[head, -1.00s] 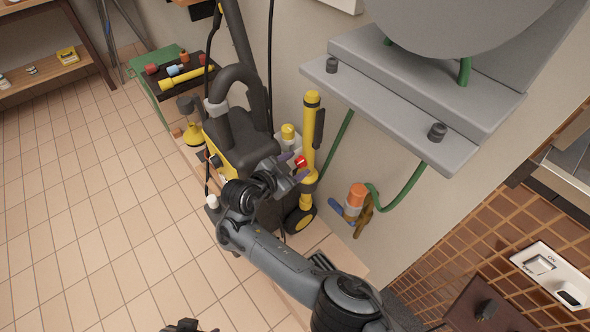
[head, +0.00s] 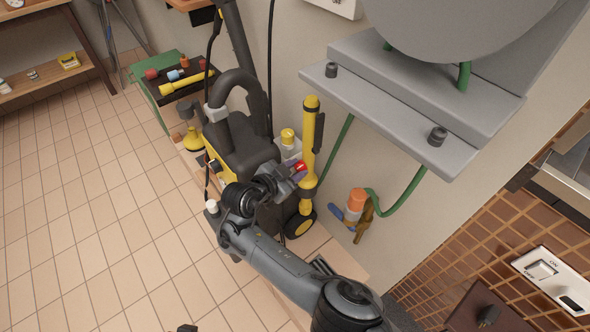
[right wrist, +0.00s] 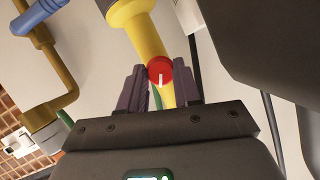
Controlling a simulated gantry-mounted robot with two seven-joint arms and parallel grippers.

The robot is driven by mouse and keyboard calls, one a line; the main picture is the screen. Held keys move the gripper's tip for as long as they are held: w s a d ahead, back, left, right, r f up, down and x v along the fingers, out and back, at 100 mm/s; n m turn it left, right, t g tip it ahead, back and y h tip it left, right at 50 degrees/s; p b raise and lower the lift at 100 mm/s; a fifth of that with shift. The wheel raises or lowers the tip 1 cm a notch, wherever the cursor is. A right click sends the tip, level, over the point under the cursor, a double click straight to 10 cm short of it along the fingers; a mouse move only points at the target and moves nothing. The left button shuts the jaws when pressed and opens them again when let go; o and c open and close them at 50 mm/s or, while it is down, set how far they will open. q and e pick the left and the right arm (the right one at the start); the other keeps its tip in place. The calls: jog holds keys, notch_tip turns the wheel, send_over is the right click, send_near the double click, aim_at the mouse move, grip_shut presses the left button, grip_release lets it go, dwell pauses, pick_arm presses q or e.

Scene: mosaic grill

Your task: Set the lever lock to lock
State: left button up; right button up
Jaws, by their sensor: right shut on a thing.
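A red round knob with a white mark (right wrist: 160,70), which looks like the lever lock, sits on a yellow wand (head: 310,135) that stands upright by the wall. It also shows in the head view (head: 300,166). My right gripper (right wrist: 160,88) has its two fingers on either side of the knob and is shut on it. In the right wrist view the white mark points roughly along the fingers. A small dark tip at the bottom edge of the head view (head: 187,328) may be my left gripper; its jaws cannot be made out.
A yellow and black pressure washer (head: 245,150) stands directly left of the wand. A grey ledge (head: 400,110) juts from the wall above right. An orange-capped fitting (head: 356,200) with a green hose is on the wall to the right. The tiled floor at left is clear.

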jog(key=shift+r+n+g+p, duration=0.2)
jog(key=shift+n+g+p, duration=0.2)
jog(key=shift+n+p, duration=0.1)
jog(key=shift+w+n+g+h, duration=0.1)
jog(key=shift+n+g+h, duration=0.2)
jog(key=shift+f+n, duration=0.25)
jog(key=shift+n, duration=0.15)
jog(key=o, duration=1.1)
jog(key=shift+c, duration=0.2)
jog(key=shift+a, duration=0.1)
jog(key=shift+r, duration=0.1)
